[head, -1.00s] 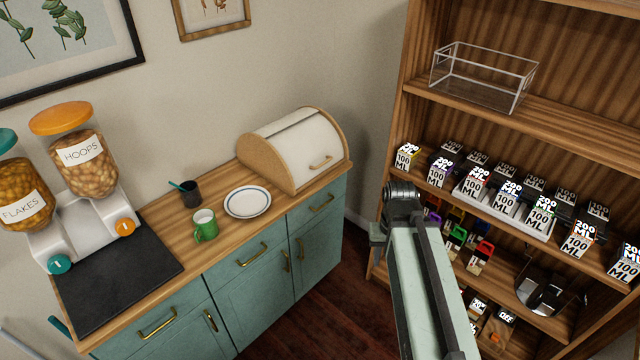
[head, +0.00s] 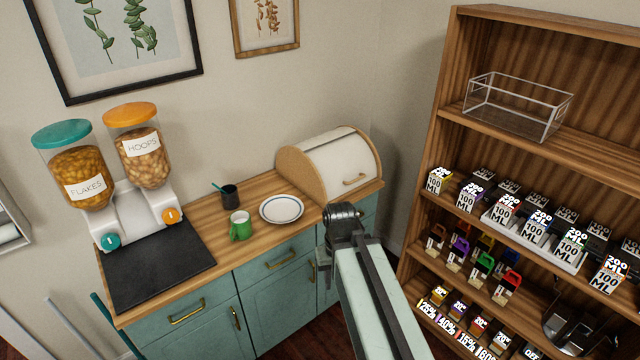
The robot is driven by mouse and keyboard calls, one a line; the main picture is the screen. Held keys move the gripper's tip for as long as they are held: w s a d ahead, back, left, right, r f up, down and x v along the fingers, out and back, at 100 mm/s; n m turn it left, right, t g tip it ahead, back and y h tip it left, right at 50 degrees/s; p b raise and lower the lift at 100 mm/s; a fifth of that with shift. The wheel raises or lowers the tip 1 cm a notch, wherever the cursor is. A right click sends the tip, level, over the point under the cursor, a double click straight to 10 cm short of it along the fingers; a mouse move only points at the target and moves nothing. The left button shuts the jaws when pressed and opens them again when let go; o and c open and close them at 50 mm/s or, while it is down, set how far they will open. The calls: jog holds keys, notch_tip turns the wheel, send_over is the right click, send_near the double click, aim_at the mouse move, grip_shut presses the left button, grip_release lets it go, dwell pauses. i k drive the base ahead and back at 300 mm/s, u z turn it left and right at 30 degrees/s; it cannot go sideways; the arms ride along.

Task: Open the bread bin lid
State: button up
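The bread bin (head: 300,174) stands at the right end of the wooden counter in the head view. It has wooden sides and a white curved roll lid (head: 340,162), which is shut. A wooden handle (head: 354,179) sits low on the lid's front. My arm reaches up from the bottom of the picture, its end in front of and below the bin, apart from the handle. My gripper (head: 324,268) shows only as a small dark part beside the arm; its fingers are too hidden to tell whether they are open.
On the counter are a white plate (head: 282,210), a green mug (head: 240,226), a dark cup (head: 230,197), a black mat (head: 155,262) and two cereal dispensers (head: 140,160). A wooden shelf unit (head: 447,120) with many small boxes stands to the right.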

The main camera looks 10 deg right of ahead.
aim_at(344, 163)
jog(key=u, duration=0.4)
jog(key=i, duration=1)
jog(key=u, duration=0.05)
